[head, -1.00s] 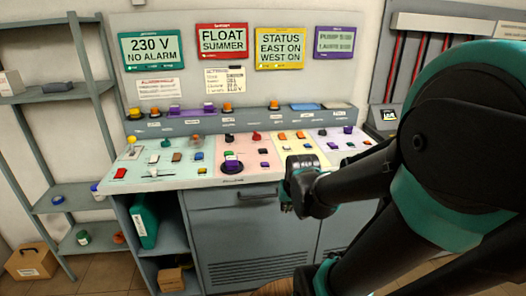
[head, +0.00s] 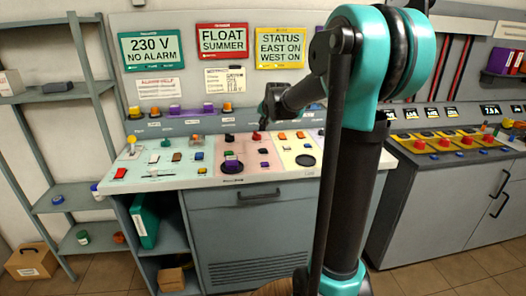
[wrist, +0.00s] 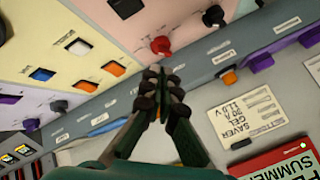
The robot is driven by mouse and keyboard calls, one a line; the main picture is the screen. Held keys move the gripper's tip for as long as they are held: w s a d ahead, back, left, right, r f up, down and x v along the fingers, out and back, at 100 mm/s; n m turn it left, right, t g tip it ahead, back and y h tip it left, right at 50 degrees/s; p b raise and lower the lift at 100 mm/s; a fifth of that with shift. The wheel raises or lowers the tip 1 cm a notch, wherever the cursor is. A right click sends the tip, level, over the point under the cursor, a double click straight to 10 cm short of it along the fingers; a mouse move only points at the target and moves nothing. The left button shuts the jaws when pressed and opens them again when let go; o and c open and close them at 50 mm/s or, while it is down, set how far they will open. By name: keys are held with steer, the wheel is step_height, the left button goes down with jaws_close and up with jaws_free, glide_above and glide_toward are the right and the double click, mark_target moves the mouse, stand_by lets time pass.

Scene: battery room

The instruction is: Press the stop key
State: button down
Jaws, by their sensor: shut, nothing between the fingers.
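My gripper (head: 264,118) is over the back of the sloped console (head: 200,190), above the pink panel (head: 236,155). In the wrist view, my gripper (wrist: 163,74) has its fingers together, with nothing between them. A red knob (wrist: 161,45) is on the pink panel just beyond the fingertips in that view, with a gap in the picture. The red knob also shows below the gripper in the head view (head: 257,135). A red switch (head: 120,173) is on the mint panel at the left. No stop label is readable, so I cannot tell which control is the stop key.
A grey ledge (head: 170,127) with orange and purple pieces runs behind the panels. Signs including a red one (head: 222,42) hang above. Shelves (head: 70,195) stand at the left. A second bench (head: 425,190) with red buttons on yellow stands at the right.

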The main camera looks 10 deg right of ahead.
mark_target(264, 151)
steer(key=shift+w, duration=0.1)
stand_by(0.3)
steer(key=shift+f, duration=4.35)
steer(key=shift+f, duration=0.1)
steer(key=shift+f, duration=0.3)
steer(key=shift+f, duration=0.45)
steer(key=shift+r, duration=0.85)
steer(key=shift+r, duration=2.5)
